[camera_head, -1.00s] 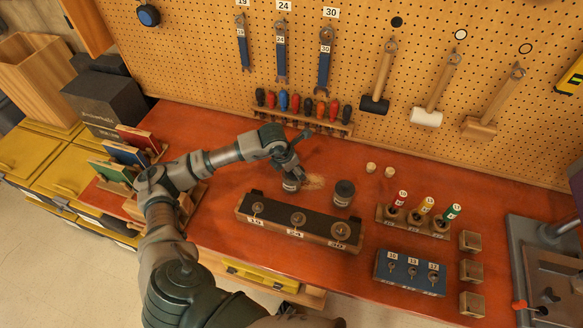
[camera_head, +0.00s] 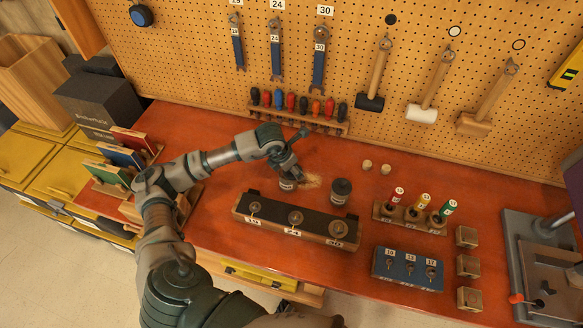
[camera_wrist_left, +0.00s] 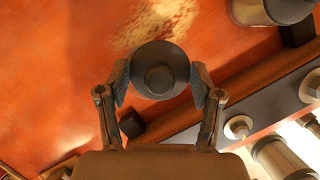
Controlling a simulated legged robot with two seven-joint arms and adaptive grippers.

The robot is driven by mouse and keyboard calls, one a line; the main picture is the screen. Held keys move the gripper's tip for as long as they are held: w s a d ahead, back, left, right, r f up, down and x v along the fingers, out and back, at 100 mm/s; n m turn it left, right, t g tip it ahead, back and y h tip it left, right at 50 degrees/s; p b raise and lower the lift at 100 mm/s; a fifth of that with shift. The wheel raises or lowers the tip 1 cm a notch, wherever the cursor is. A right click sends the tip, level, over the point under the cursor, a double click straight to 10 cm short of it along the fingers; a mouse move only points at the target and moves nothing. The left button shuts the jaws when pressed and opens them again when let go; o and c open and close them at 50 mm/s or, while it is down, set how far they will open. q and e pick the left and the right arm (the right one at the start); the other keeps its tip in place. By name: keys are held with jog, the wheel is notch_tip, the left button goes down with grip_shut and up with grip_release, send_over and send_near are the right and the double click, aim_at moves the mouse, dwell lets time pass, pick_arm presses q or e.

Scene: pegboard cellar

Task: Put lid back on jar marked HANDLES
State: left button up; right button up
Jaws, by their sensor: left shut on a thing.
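My left gripper (camera_head: 287,170) is over a small jar (camera_head: 287,184) on the red bench. In the left wrist view, the left gripper (camera_wrist_left: 160,82) has its two fingers closed on the sides of a round dark lid (camera_wrist_left: 160,72) with a raised knob. The lid hides what is below it, so I cannot tell whether it is seated on the jar. The jar's label is too small to read. A second jar (camera_head: 341,191) with a dark top stands to the right, and it shows partly in the left wrist view (camera_wrist_left: 262,12). My right gripper is not in view.
A pale patch of scattered grains (camera_head: 312,181) lies between the jars. A long dark rack (camera_head: 270,222) is just in front. Screwdrivers (camera_head: 300,103) stand behind by the pegboard. Two small pale pieces (camera_head: 376,167) lie at the right. A blue block (camera_head: 407,270) sits front right.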

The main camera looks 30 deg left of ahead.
pick_arm(q)
jog(key=shift+a+f, duration=0.1)
jog(key=shift+a, duration=0.1)
jog(key=shift+a+f, duration=0.1)
jog(key=shift+a+b, duration=0.25)
jog(key=shift+b, duration=0.1)
jog(key=shift+a+f, duration=0.2)
jog(key=shift+a, duration=0.1)
jog(key=shift+d+b, duration=0.1)
jog(key=shift+b, duration=0.35)
dwell(0.5)
jog(key=o, duration=1.3)
jog(key=shift+r, duration=0.15)
